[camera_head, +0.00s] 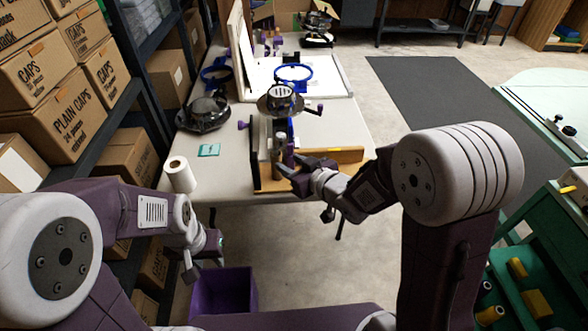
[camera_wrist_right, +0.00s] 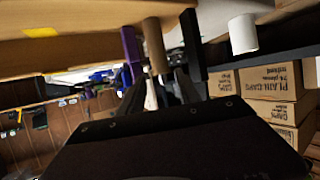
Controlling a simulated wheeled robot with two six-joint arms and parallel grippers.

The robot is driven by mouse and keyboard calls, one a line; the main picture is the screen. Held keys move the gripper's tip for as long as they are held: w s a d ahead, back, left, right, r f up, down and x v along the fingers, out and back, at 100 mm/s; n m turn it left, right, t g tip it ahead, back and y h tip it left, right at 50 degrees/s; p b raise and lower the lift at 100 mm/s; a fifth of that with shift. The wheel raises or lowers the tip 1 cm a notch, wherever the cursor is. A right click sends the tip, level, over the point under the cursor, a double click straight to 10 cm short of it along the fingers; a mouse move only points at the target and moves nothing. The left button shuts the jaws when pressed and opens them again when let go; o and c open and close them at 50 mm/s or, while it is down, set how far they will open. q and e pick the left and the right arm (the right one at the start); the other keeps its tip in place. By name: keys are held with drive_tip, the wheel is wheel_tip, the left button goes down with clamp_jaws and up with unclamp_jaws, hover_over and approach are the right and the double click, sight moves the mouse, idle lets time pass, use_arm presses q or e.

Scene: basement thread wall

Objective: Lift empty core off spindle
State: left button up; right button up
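The brown empty core (camera_wrist_right: 155,45) stands at the near side of the machine on the table, between a purple part (camera_wrist_right: 131,45) and a dark upright bar (camera_wrist_right: 192,42) in the right wrist view. The spindle is hidden inside or behind it. In the head view the core (camera_head: 278,171) is small and partly hidden. My right gripper (camera_head: 287,167) is at the core; in the wrist view its fingers (camera_wrist_right: 158,88) look apart, with the core's end near and between the tips. Contact cannot be made out. My left gripper (camera_head: 206,252) hangs low at the left, away from the core; its finger gap is unclear.
The machine (camera_head: 280,104) stands on a wooden base on the pale table (camera_head: 225,135). A white roll (camera_head: 180,174) is at the table's near left corner. A purple bin (camera_head: 222,290) sits on the floor below. Boxes on shelves (camera_head: 65,110) line the left.

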sight(280, 159)
drive_tip(key=b+x, duration=0.1)
drive_tip(key=x, duration=0.5)
drive_tip(key=shift+w+a+f, duration=0.2)
drive_tip(key=shift+w+f, duration=0.05)
drive_tip(key=shift+f, duration=0.1)
drive_tip(key=shift+w+a+f, duration=0.2)
drive_tip(key=shift+w+a, duration=0.1)
drive_tip(key=shift+w, duration=0.25)
clamp_jaws()
wheel_tip(280, 159, up, 14)
drive_tip(key=p, duration=1.1)
drive_tip(key=shift+p, duration=0.35)
